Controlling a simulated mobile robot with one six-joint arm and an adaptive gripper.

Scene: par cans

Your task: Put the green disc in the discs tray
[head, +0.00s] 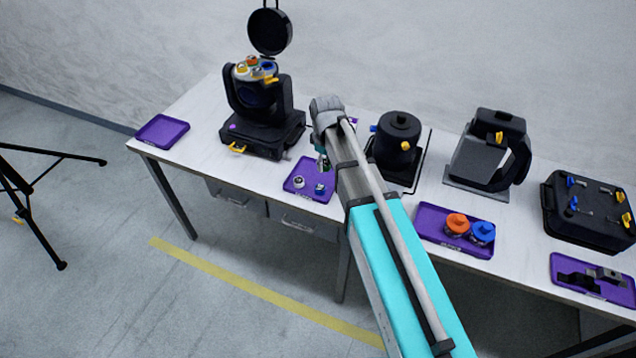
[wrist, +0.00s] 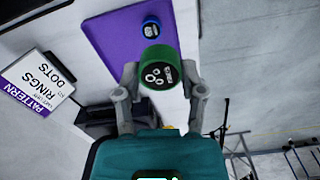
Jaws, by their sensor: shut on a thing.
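My gripper (wrist: 160,85) is shut on the green disc (wrist: 160,68), with one finger on each side. The disc has a dark face with white dots and a little lettering turned to the wrist camera. Behind it in the wrist view is a purple tray (wrist: 112,32) with a blue disc (wrist: 151,27) on it. In the head view a purple tray (head: 310,166) with a blue disc (head: 319,189) and a pale disc (head: 299,182) lies just beside my gripper, which my arm mostly hides. The tray lettering is too small to read.
A lamp head (head: 262,110) with an open lid stands left of that tray, and a black can (head: 398,138) stands right. Other purple trays (head: 162,131) lie along the table. A sign (wrist: 35,85) reads PATTERN, RINGS, DOTS.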

